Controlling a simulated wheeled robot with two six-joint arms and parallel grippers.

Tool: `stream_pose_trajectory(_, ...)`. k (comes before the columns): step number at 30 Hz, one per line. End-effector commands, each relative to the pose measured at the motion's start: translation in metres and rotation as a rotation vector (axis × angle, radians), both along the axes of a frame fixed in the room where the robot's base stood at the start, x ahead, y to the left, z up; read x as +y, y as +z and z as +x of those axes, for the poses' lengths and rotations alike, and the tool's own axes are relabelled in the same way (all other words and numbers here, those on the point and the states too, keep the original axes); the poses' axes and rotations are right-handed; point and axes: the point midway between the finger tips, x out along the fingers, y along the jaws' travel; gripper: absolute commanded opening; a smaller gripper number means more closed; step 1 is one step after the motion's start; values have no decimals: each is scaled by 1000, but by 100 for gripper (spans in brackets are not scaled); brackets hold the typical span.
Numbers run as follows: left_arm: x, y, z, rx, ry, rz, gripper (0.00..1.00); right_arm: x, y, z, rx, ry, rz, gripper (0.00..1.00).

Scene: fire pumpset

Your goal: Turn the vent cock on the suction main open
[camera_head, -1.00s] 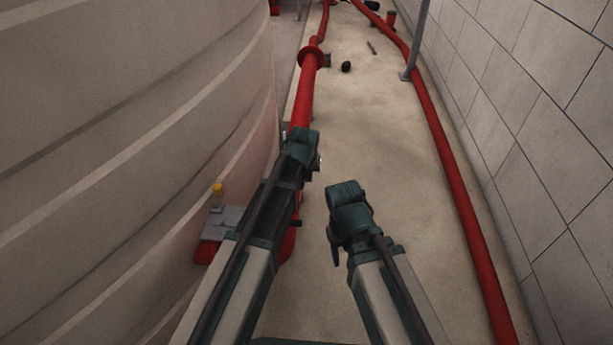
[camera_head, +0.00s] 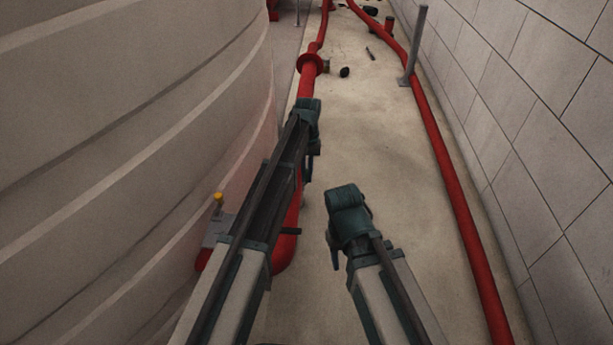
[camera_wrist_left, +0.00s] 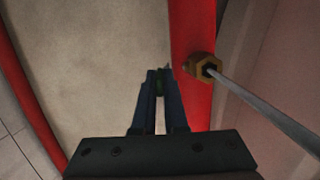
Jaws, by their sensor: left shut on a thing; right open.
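A red pipe (camera_head: 307,84) runs beside the tank; I take it as the suction main. In the left wrist view the red pipe (camera_wrist_left: 192,35) carries a brass hex fitting (camera_wrist_left: 204,68) with a thin grey rod. My left gripper (camera_wrist_left: 160,84) is shut on a small dark-green piece (camera_wrist_left: 160,80) beside this pipe. Whether that piece joins the brass fitting, I cannot tell. In the head view my left gripper (camera_head: 308,174) hangs by the pipe, its fingertips mostly hidden. My right gripper (camera_head: 336,258) is open and empty, above the floor to the right.
A large ribbed tank (camera_head: 130,150) fills the left. A second red pipe (camera_head: 450,170) with a grey post (camera_head: 415,45) runs along the tiled wall (camera_head: 560,150). A yellow knob (camera_head: 218,197) stands low by the tank. The floor (camera_head: 385,150) between the pipes is clear; small dark items lie farther off.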

Motion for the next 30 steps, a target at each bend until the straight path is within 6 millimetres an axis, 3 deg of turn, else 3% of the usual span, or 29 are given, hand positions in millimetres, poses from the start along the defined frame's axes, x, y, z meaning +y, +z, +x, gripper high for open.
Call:
stream_pose_trajectory(15, 2, 1, 0, 26, 1, 3, 0, 0, -1, 0, 0, 0, 0, 50)
stream_pose_trajectory(16, 2, 1, 0, 26, 1, 3, 12, 0, -1, 0, 0, 0, 0, 50)
stream_pose_trajectory(21, 1, 0, 0, 25, 2, 2, 40, 0, -1, 0, 0, 0, 0, 50)
stream_pose_trajectory(30, 1, 1, 1, 23, 1, 1, 40, 0, 0, 0, 0, 0, 0, 50)
